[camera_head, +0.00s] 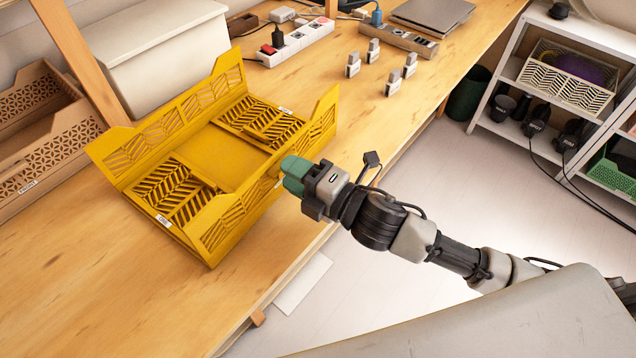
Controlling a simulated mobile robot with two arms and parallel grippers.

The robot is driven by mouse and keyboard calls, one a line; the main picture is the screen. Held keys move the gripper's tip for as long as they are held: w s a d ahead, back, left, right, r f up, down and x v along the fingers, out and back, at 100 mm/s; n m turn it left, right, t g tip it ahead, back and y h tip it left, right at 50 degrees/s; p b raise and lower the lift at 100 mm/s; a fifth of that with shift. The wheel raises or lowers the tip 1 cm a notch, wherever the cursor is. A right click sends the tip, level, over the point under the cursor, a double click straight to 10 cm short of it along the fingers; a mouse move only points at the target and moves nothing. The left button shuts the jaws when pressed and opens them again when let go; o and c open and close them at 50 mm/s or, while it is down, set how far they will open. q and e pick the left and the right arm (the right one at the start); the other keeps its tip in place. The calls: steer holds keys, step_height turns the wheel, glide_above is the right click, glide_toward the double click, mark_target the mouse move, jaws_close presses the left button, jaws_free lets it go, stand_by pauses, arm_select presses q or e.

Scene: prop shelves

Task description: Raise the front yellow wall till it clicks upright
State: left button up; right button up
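A yellow folding crate (222,150) lies on the wooden table. Its front yellow wall (220,228), on the side nearest me, stands raised along that edge. I cannot tell whether it is fully upright or clicked. The back wall (170,118) also stands up. The two end walls, with white labels, lie folded down inside. My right gripper (292,175) has green fingertips close together, at the middle of the front wall on its outer side. The fingertips hide part of that wall, and contact is unclear. My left gripper is not in view.
A tan crate (45,150) stands at the left and a white box (160,50) behind. Power strips (297,44) and several small grey blocks (353,64) are at the back. The table's front edge runs below my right arm. White shelves (560,85) stand at the right.

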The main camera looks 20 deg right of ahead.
steer(key=b+v, duration=0.1)
steer(key=v, duration=0.8)
steer(key=shift+s, duration=0.15)
steer(key=shift+d, duration=0.1)
